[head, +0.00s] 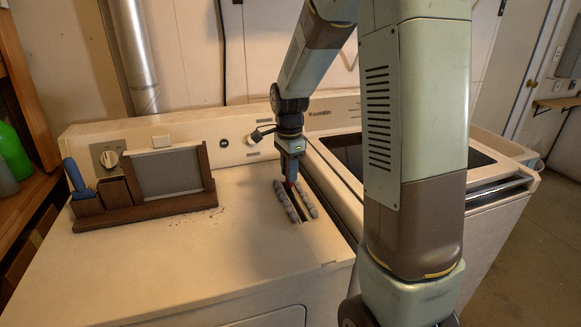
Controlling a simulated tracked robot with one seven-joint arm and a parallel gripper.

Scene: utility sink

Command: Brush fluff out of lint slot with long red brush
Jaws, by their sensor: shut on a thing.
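The lint slot (306,213) is a dark narrow opening in the dryer's top, near its right edge. Grey fluff (284,205) lies in lumpy rolls along both sides of the slot, and a second roll (307,199) is on the right. My gripper (291,177) points down above the far end of the slot, shut on the long red brush (290,185). Only a little red of the brush shows below the fingers. Its lower end is between the fluff rolls; I cannot tell how deep it reaches.
A brown wooden rack (145,214) on the dryer top (235,255) holds a grey mesh screen (168,172) and a blue-handled tool (76,176). Dark crumbs (205,214) lie nearby. An open washer (345,185) stands to the right. The dryer's front top is clear.

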